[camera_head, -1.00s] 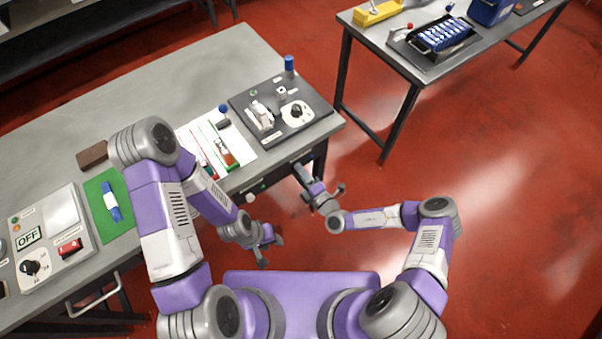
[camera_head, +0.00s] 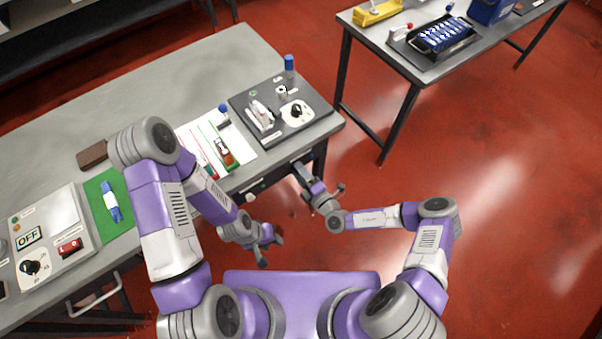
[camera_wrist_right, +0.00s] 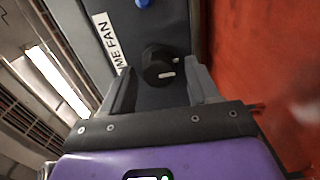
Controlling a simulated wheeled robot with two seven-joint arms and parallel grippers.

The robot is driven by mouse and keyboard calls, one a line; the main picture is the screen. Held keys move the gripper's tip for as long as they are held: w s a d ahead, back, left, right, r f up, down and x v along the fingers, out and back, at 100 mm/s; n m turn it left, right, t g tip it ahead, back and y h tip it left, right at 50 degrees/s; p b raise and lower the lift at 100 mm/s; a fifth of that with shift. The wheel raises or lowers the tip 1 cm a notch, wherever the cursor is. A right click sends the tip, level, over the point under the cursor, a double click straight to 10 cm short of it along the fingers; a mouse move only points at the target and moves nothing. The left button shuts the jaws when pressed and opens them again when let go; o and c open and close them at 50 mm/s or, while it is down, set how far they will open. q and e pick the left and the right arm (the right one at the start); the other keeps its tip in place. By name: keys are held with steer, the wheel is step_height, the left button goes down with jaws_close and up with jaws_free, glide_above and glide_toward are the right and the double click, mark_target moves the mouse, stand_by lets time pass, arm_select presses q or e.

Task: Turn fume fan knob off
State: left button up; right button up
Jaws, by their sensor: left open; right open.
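The fume fan knob (camera_wrist_right: 158,67) is black and round with a white pointer mark aimed to the right in the right wrist view. It sits on a dark grey panel beside a white label (camera_wrist_right: 108,42), of which "ME FAN" can be read. My right gripper (camera_wrist_right: 162,88) is open, its two fingers on either side of the knob; contact cannot be told. In the head view my right gripper (camera_head: 320,182) is near the bench's front right corner, and I cannot make out the knob there. My left gripper (camera_head: 270,248) is open and empty, below and left of it.
The grey bench (camera_head: 190,85) carries a dark switch panel (camera_head: 258,92), a white sheet (camera_head: 238,160), a green mat (camera_head: 96,187) and a control box (camera_head: 75,215) reading OFF. A second table (camera_head: 440,70) stands at upper right. Red floor lies open between.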

steer(key=v, duration=0.7)
steer(key=shift+s+d+p, duration=0.2)
steer(key=shift+s+p, duration=0.05)
steer(key=shift+p, duration=0.05)
steer(key=s+a+f+n+g+y, duration=0.35)
steer(key=s+a+n+g, duration=0.35)
steer(key=n, duration=0.5)
steer(key=s+d+f+n+g+h, duration=0.2)
steer(key=s+d+n+g+h, duration=0.1)
steer(key=s+n+g, duration=0.9)
steer(key=w+d+r+n+t+h, duration=0.2)
steer(key=d+n+t+h, duration=0.3)
steer(key=n, duration=1.5)
steer(key=d+r+h, duration=0.1)
steer(key=d+h, duration=0.1)
steer(key=d, duration=0.2)
steer(key=shift+d+b, duration=0.35)
steer(key=shift+b, duration=0.05)
